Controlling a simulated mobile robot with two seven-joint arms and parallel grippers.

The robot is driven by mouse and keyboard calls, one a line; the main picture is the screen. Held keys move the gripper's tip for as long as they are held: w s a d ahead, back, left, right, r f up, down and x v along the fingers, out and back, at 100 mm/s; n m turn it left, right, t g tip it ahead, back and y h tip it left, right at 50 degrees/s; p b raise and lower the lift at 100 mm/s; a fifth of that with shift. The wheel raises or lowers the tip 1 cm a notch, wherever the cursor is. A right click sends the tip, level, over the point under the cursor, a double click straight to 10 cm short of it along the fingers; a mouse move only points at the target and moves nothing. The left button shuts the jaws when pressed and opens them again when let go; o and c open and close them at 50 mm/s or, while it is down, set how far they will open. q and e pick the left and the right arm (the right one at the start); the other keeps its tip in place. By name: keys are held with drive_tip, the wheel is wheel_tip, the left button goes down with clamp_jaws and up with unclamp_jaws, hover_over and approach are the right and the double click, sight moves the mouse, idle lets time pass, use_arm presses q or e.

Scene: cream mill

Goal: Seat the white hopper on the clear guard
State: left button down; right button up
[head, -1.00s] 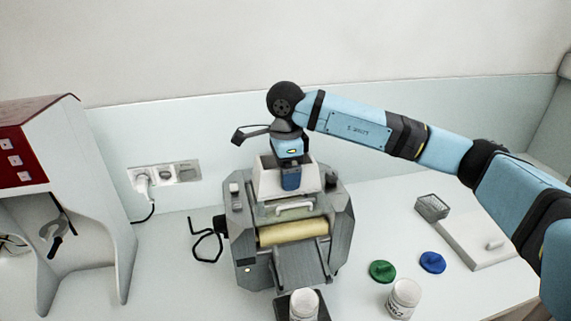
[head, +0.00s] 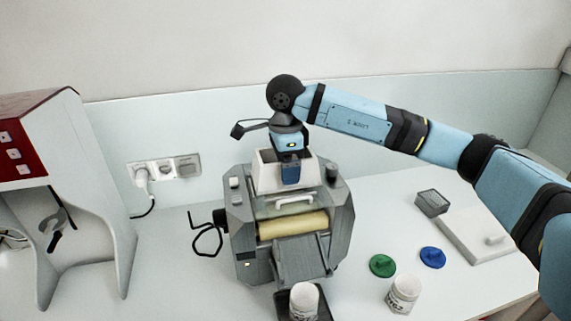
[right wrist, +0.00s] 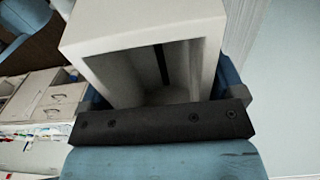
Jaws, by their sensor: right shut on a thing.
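The white hopper (head: 268,178) is at the top of the grey mill (head: 246,236), over its back part. In the right wrist view the hopper (right wrist: 140,48) fills the middle, its open inside facing the camera. My right gripper (head: 291,172) comes down from above and is shut on the hopper. The clear guard (head: 288,207) with its white handle lies just in front of and below the hopper, above the cream roller. Whether the hopper touches the guard cannot be told. My left gripper is not in view.
A white jar (head: 303,300) stands in a dark tray in front of the mill. A red and white stand (head: 100,215) is at left.

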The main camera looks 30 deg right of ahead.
drive_tip(key=shift+b, duration=0.35)
idle(0.7)
drive_tip(key=shift+f+b, duration=0.8)
drive_tip(key=shift+b, duration=0.15)
idle(1.4)
drive_tip(key=o, duration=0.8)
drive_tip(key=shift+c, duration=0.2)
drive_tip(key=shift+r, duration=0.1)
wheel_tip(320, 180, up, 14)
drive_tip(key=b, duration=0.1)
drive_tip(key=shift+b, duration=0.4)
drive_tip(key=shift+f, duration=0.2)
